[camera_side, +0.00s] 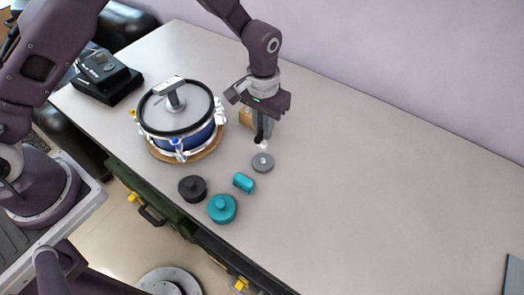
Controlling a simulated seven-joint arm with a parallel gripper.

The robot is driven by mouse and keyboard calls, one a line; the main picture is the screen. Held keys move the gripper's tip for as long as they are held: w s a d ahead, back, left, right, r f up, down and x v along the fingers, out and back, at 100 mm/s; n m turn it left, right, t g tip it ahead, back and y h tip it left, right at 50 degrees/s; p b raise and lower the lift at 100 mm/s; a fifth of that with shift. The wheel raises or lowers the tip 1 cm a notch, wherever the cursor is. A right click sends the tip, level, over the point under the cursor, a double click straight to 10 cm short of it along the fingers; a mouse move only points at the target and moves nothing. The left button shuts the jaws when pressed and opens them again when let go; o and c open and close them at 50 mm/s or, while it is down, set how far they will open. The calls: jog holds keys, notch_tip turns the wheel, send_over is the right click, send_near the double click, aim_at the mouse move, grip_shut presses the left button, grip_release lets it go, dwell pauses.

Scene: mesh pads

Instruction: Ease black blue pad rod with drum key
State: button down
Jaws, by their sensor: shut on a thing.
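The drum pad (203,138) has a blue shell, a black hoop and a pale grey head, and sits on a round wooden base at the left of the table. Metal tension rods and lugs stand around its side; one at the front (178,145) shows a blue part. I cannot tell which rod is the black-blue one. My gripper (261,138) points down to the right of the drum, apart from it. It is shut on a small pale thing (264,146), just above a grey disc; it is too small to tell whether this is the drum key.
A grey T-shaped tool (172,92) stands on the drum head. A grey disc (262,163), black knobbed disc (192,188), teal cylinder (243,183) and teal knobbed disc (222,209) lie in front. A wooden block (246,117) is behind my gripper.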

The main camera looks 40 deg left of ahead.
jog(key=shift+r, duration=0.1)
notch_tip(320, 180, up, 16)
jog(key=w+a, duration=0.2)
jog(key=a, duration=1.6)
jog(key=w+a, duration=0.3)
jog(key=a, duration=1.5)
jog(key=f, duration=0.5)
jog(key=shift+s+a+f, duration=0.15)
jog(key=shift+a+f, duration=0.1)
jog(key=shift+f, duration=3.3)
jog(key=c, duration=2.1)
grip_release()
jog(key=shift+f, duration=0.1)
jog(key=shift+c, duration=0.2)
